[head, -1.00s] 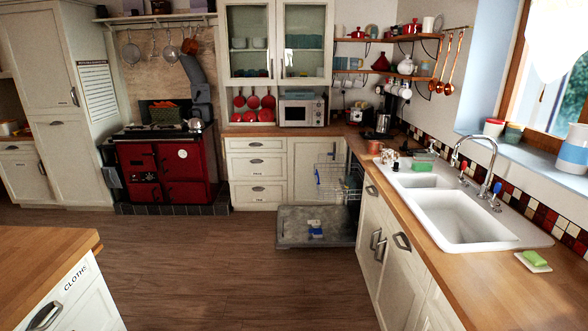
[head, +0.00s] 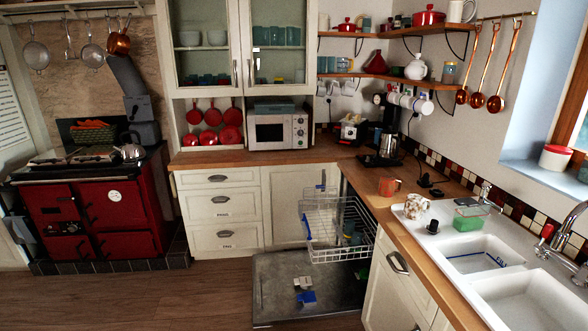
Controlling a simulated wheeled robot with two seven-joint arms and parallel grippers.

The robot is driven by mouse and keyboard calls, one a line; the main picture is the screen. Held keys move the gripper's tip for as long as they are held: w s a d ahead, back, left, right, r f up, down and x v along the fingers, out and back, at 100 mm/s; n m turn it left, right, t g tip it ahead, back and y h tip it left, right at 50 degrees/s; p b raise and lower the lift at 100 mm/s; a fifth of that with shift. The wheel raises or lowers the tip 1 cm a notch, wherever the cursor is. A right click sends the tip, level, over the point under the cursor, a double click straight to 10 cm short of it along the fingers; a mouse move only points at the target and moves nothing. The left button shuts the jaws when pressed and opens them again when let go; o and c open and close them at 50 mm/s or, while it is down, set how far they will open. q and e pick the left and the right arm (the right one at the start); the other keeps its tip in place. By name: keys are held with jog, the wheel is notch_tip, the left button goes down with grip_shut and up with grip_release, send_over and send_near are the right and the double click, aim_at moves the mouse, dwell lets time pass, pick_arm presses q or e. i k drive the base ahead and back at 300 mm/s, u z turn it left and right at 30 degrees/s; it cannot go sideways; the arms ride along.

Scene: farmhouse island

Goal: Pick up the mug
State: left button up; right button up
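An orange-red mug (head: 388,186) stands on the wooden counter near the corner, behind the sink. A white mug with a brown pattern (head: 416,206) stands just in front of it, at the far end of the white sink unit. Several more pale mugs (head: 412,102) hang under the lower wall shelf. I cannot tell from the pictures which mug the task names. Neither of my grippers shows in the head view.
The dishwasher door (head: 310,288) is folded down over the floor, with its wire rack (head: 338,232) pulled out. A green-topped box (head: 470,215), the sink (head: 478,258) and the tap (head: 562,240) line the right counter. The wooden floor (head: 150,300) at left is clear.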

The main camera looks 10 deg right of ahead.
aim_at(387, 185)
jog(key=z, duration=0.2)
jog(key=i, duration=2.3)
jog(key=z, duration=0.2)
